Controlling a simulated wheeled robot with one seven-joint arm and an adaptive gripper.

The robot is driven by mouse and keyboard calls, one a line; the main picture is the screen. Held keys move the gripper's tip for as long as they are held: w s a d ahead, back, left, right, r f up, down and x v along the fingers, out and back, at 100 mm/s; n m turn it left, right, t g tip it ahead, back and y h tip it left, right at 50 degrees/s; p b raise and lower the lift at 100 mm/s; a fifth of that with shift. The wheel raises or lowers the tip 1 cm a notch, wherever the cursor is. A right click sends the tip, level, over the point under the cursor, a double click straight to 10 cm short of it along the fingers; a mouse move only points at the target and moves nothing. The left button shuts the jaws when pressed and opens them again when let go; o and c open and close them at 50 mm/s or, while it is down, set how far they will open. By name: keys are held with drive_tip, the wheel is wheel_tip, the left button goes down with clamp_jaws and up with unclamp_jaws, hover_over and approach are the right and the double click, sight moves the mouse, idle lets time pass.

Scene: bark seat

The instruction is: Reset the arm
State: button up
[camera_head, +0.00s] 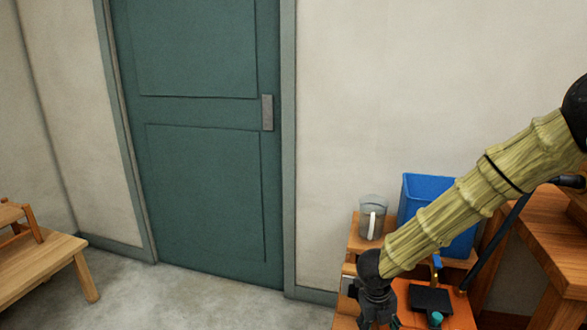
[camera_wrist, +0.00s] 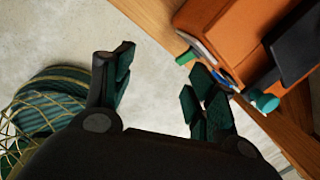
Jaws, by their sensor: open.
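My gripper (camera_wrist: 160,90) is open and empty in the wrist view, its two dark fingers spread apart above the grey floor. In the head view my arm reaches down from the right edge. My gripper (camera_head: 377,308) shows there at the lower middle right, in front of the orange surface; its fingertips are partly cut off by the bottom edge. I see nothing held between the fingers.
An orange surface (camera_head: 458,312) bears a black item (camera_head: 431,299). Behind it stand a clear jug (camera_head: 372,217) and a blue bin (camera_head: 425,189). A green basket (camera_wrist: 50,110) lies at left in the wrist view. A wooden bench (camera_head: 40,262) stands left; floor before the teal door (camera_head: 205,200) is clear.

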drive_tip(key=s+d+f+n+t+h, duration=0.15)
drive_tip(key=s+d+f+n, duration=0.25)
drive_tip(key=s+f+n, duration=0.9)
drive_tip(key=s+a+f+n+g+y, duration=0.1)
drive_tip(key=s+f+n, duration=0.4)
drive_tip(key=s+n, duration=0.25)
drive_tip(key=s+a+f+n+y, duration=0.1)
drive_tip(key=s+f+n+y, duration=0.1)
drive_tip(key=s+f+n, duration=0.45)
drive_tip(key=s+a+r+n+g, duration=0.1)
drive_tip(key=s+a+n, duration=0.1)
drive_tip(key=s+n, duration=0.5)
wheel_tip(320, 180, up, 16)
drive_tip(key=p, duration=1.6)
drive_tip(key=shift+d, duration=0.25)
drive_tip(key=shift+y, duration=0.25)
drive_tip(key=shift+c, duration=0.4)
